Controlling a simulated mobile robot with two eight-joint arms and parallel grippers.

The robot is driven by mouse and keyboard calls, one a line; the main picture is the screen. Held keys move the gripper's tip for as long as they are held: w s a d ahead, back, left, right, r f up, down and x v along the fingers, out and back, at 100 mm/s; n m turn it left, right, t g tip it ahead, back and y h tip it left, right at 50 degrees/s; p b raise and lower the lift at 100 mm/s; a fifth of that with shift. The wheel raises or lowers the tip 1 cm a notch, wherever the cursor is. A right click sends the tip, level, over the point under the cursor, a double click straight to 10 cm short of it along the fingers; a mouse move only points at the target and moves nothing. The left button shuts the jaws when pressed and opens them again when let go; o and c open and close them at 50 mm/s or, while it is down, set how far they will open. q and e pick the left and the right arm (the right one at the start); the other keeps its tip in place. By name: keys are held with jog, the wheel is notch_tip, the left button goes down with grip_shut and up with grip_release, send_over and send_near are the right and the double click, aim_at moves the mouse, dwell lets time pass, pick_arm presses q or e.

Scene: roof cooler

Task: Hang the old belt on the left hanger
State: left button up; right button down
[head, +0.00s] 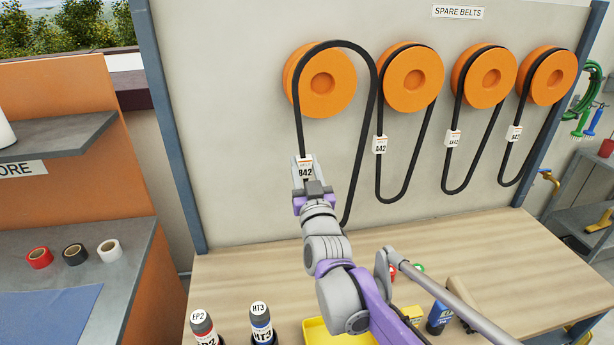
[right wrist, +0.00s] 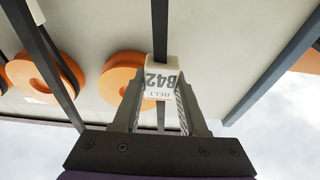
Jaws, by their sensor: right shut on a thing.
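The belt (head: 374,103) is a black loop with a white B42 tag (head: 305,168). Its top arches across the leftmost orange hanger (head: 325,82) and bulges past that hanger's right side. Whether it rests on the hanger or is held in front of it, I cannot tell. My right gripper (head: 306,176) is shut on the belt at the tag, below the hanger. The tag also shows between the fingers in the right wrist view (right wrist: 161,80). The belt's lower end is hidden behind my right arm. My left gripper is not in view.
Three more orange hangers (head: 411,80) to the right carry tagged belts, under a SPARE BELTS sign (head: 458,12). The wooden bench (head: 500,260) below holds two labelled bottles (head: 262,325), a yellow tray (head: 318,332) and a blue container (head: 438,318). A blue post (head: 168,125) stands left.

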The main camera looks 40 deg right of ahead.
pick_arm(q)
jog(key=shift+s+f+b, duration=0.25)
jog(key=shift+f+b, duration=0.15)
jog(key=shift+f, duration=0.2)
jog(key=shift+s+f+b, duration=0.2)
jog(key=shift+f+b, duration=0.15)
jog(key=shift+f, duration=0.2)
pick_arm(e)
jog(key=f+x, duration=0.2)
jog(key=x, duration=0.6)
jog(key=shift+f, duration=0.15)
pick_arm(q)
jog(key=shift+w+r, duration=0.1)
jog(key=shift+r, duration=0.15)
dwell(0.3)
pick_arm(e)
jog(key=shift+w+d, duration=0.15)
jog(key=shift+w, duration=0.1)
dwell(0.6)
pick_arm(q)
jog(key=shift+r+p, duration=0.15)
jog(key=shift+p, duration=0.15)
pick_arm(e)
jog(key=shift+f+x, duration=0.2)
jog(key=shift+x, duration=0.6)
jog(key=shift+f+x, duration=0.2)
jog(key=shift+x, duration=0.65)
jog(key=shift+w+d, duration=0.15)
jog(key=shift+w, duration=0.15)
